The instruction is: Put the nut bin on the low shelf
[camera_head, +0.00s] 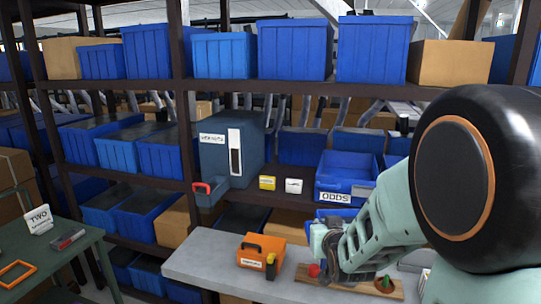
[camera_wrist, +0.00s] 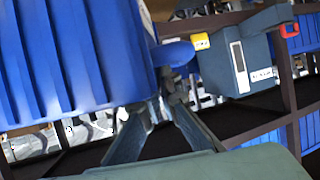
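A blue bin (camera_head: 335,213) shows just behind my gripper (camera_head: 322,243), over the grey bench; the arm hides much of it. In the wrist view, this ribbed blue bin (camera_wrist: 75,60) fills the upper left, close to the camera, with a pale label at its edge that I cannot read. A rounded blue tab (camera_wrist: 174,54) sticks out at its right. The fingers of my gripper (camera_wrist: 165,98) close in toward this tab and appear shut on it. Whether the bin touches the bench is hidden. The low shelf is not clearly identifiable; a dark shelf board (camera_head: 265,192) runs behind the bench.
A blue bin marked ODDS (camera_head: 346,175), small yellow (camera_head: 267,183) and white (camera_head: 293,185) boxes and a grey-blue dispenser (camera_head: 230,150) stand on the rack. An orange box (camera_head: 260,251) and a wooden board (camera_head: 345,286) with small parts occupy the bench (camera_head: 205,262). Its left end is clear.

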